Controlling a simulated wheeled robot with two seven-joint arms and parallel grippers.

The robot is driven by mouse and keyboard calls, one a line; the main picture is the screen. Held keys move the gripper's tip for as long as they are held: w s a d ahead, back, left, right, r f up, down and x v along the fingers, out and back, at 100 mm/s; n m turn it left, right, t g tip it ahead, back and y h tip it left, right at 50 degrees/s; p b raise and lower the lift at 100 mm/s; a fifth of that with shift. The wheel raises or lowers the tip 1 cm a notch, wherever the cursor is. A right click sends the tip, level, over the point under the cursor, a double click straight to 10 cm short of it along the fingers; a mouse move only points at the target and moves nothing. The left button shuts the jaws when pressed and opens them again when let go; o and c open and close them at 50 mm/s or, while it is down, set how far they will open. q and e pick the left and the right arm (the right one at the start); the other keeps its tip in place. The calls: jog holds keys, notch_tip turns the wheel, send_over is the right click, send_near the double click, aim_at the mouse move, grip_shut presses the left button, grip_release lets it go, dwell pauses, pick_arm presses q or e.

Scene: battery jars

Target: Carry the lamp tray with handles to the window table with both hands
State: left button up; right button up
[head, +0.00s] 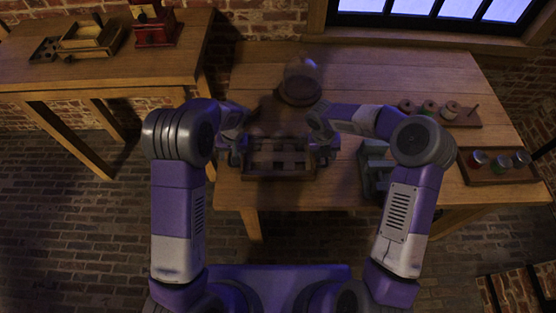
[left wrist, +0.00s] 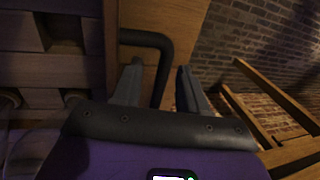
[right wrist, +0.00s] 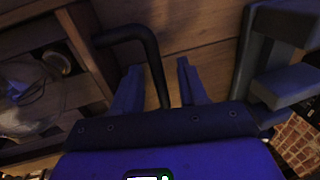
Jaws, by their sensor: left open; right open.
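The wooden lamp tray (head: 278,172) is between my two grippers over the front of the window table (head: 400,75). I cannot tell whether it rests on the top. A dark, round-topped, glassy lamp-like shape (head: 302,82) rises behind or from it, blurred. My left gripper (left wrist: 158,82) is open, with the tray's black left handle (left wrist: 150,38) running between its fingers. My right gripper (right wrist: 157,75) is open, with the black right handle (right wrist: 125,33) between its fingers. Neither grips its handle. The tray's slats (left wrist: 50,70) show in the left wrist view.
A grey-green stand (head: 372,165) is right of the tray. A spool board (head: 465,118) and a jar tray (head: 495,175) sit on the right. A side table (head: 60,75) at left holds an open wooden box (head: 92,40) and a red grinder (head: 155,28).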

pick_arm(q)
jog(key=v, duration=0.8)
pick_arm(e)
jog(key=v, duration=1.2)
